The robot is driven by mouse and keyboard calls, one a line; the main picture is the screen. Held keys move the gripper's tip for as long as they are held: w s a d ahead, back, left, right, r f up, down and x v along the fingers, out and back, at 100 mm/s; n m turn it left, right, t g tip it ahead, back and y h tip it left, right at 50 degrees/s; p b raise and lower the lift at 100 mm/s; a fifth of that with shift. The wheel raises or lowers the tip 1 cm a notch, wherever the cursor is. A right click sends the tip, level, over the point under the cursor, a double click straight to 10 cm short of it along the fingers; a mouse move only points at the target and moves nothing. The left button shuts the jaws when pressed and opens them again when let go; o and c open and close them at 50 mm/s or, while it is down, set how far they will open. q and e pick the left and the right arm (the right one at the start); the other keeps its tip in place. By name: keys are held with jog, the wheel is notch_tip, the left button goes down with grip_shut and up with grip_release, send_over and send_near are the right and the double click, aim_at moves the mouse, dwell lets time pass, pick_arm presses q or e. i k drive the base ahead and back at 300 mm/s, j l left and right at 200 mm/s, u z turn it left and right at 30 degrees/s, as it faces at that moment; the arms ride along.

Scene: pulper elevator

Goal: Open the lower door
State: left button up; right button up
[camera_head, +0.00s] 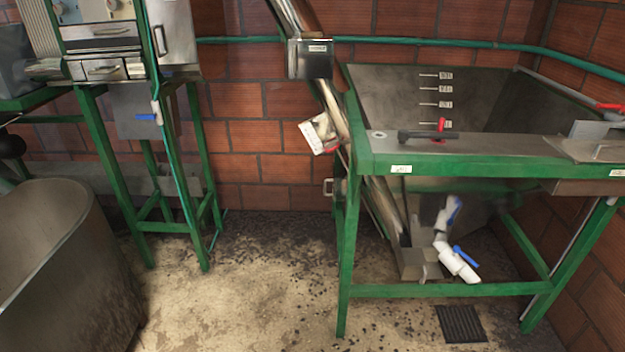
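Neither of my grippers is in view. A slanted steel elevator tube (340,110) runs from the top middle down behind the green-framed hopper. A small steel box (310,59) sits on its upper part. Lower on the tube is a tilted plate with a white label (313,138) and a bit of red. Below that, a small metal handle (328,187) shows beside the hopper's left front leg. This handle may belong to the lower door; the door's panel is mostly hidden by the leg, and I cannot tell whether it is open or shut.
The green-framed steel hopper (430,166) fills the right, with white pipes (455,262) and blue valve handles beneath. A green-legged machine (104,70) and a grey tub (45,240) stand left. The middle floor (250,290) is clear.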

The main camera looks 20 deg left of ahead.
aim_at(332, 180)
jog(key=j, duration=0.75)
jog(key=i+j, duration=0.15)
jog(key=j, duration=0.55)
jog(key=i+j+u, duration=0.1)
jog(key=i+j, duration=0.15)
jog(key=i, duration=0.15)
jog(key=i+j+u, duration=0.1)
jog(key=i, duration=0.25)
jog(key=j, duration=0.1)
